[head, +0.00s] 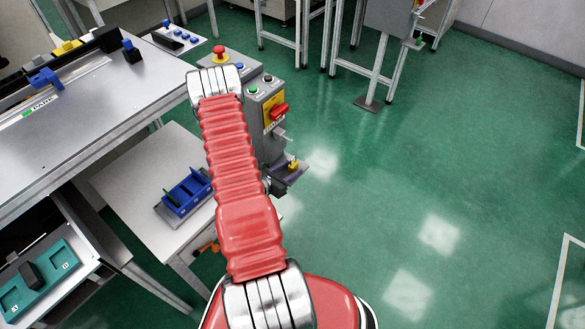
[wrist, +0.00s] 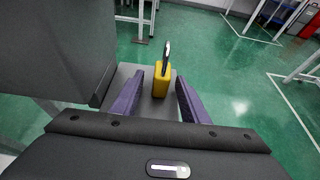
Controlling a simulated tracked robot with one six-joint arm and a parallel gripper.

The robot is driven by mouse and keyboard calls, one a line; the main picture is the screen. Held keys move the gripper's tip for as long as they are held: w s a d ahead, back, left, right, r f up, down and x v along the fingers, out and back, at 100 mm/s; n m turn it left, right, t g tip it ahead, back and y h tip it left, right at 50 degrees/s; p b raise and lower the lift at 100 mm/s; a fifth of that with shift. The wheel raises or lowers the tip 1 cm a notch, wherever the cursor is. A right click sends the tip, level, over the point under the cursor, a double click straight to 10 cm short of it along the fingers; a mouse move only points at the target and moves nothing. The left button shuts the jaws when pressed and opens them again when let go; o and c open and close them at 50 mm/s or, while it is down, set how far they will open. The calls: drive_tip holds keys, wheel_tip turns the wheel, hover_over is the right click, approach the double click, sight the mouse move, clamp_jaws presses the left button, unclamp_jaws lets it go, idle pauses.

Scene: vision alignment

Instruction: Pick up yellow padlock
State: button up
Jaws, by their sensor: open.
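The yellow padlock (wrist: 160,82) stands upright on a small grey shelf (wrist: 130,72) in the wrist view, its shackle pointing up. It also shows small in the head view (head: 293,164), beside the grey control box. My gripper (wrist: 158,75) is open, with one purple finger on each side of the padlock in the picture. Gaps show between the padlock and both fingers, and it looks a little beyond them. In the head view, most of my gripper is hidden or hard to make out behind my red arm.
A table with a blue holder (head: 188,192) is to the left, with a metal workbench (head: 90,100) beyond. Green floor (head: 420,170) is clear on the right.

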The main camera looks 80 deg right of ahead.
drive_tip(key=shift+c, duration=0.5)
clamp_jaws()
